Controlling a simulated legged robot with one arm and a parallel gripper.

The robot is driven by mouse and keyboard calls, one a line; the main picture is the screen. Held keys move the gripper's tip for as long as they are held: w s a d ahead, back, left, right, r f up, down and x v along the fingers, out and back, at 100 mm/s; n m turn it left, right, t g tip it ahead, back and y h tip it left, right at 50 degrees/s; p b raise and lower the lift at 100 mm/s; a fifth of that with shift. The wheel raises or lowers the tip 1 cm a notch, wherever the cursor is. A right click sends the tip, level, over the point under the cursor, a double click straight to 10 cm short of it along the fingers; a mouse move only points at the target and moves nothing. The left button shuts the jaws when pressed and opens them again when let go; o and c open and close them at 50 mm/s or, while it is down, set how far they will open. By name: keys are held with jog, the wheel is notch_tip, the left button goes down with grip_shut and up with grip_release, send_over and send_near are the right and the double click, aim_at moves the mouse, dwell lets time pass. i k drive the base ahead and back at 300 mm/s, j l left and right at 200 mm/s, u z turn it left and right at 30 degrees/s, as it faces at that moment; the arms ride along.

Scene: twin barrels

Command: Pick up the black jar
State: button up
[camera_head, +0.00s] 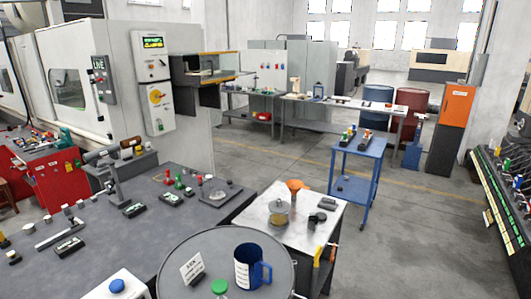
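I cannot pick out a black jar with certainty. Several small dark items stand on the grey workbench (150,238), too small to identify. A dark object (316,218) lies on the white-topped table (262,208), beside a clear glass vessel (279,213) with brownish contents; its shape is unclear. My gripper is not visible in this view.
A grey round top (222,243) in front holds a blue mug (248,268), a white card (191,269) and a green-capped container (220,288). A blue cart (360,152) stands mid-right. Blue (377,93) and red (412,98) barrels stand behind. The right-centre floor is clear.

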aim_at(313, 222)
jog(key=i+l, duration=0.25)
jog(key=l, duration=0.15)
jog(key=i+l, duration=0.3)
jog(key=i+l+u, duration=0.1)
jog(key=i+l, duration=0.15)
jog(key=l, duration=0.2)
jog(key=i+l, duration=0.25)
jog(key=l, duration=0.15)
jog(key=i+l, duration=0.3)
jog(key=l, duration=0.15)
